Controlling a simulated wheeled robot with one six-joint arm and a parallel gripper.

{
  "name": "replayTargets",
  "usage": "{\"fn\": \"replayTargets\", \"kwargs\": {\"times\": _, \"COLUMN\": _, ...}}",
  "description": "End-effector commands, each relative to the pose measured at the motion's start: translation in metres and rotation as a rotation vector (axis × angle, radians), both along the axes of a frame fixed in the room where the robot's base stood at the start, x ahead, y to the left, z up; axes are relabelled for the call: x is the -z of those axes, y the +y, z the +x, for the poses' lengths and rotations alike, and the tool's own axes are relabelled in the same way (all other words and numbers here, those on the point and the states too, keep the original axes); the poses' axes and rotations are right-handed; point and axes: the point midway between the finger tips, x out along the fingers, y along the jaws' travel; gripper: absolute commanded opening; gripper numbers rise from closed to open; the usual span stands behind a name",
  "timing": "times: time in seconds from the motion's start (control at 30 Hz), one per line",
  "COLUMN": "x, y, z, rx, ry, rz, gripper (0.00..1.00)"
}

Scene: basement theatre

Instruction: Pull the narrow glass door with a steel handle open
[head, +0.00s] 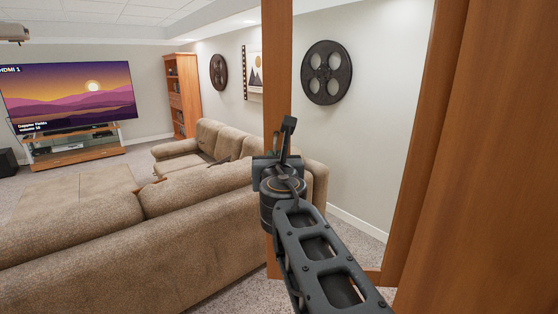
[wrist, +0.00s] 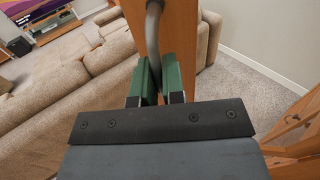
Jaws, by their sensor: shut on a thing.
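The narrow door shows in the head view as an upright wooden stile (head: 277,60) with clear glass to its right. In the wrist view the same wooden stile (wrist: 181,32) stands behind a curved grey steel handle (wrist: 153,36). My gripper (wrist: 153,84) has its green fingers shut on the lower part of this handle. I cannot tell how far the door stands open.
A brown sofa (head: 160,225) fills the left and middle beyond the door. A wide wooden panel (head: 490,170) stands close on the right. A television (head: 70,97) and a bookcase (head: 183,95) are far back. Some carpet (wrist: 245,75) is clear beside the sofa.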

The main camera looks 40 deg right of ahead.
Motion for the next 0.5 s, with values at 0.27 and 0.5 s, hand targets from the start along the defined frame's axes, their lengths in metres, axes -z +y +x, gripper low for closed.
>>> {"fn": "replayTargets", "kwargs": {"times": 0.27, "x": -0.0004, "y": 0.0039, "z": 0.0013, "rx": -0.012, "ry": 0.0, "rz": -0.002, "gripper": 0.0}}
{"fn": "replayTargets", "kwargs": {"times": 0.5, "x": -0.0003, "y": 0.0053, "z": 0.002, "rx": -0.016, "ry": 0.0, "rz": -0.002, "gripper": 0.0}}
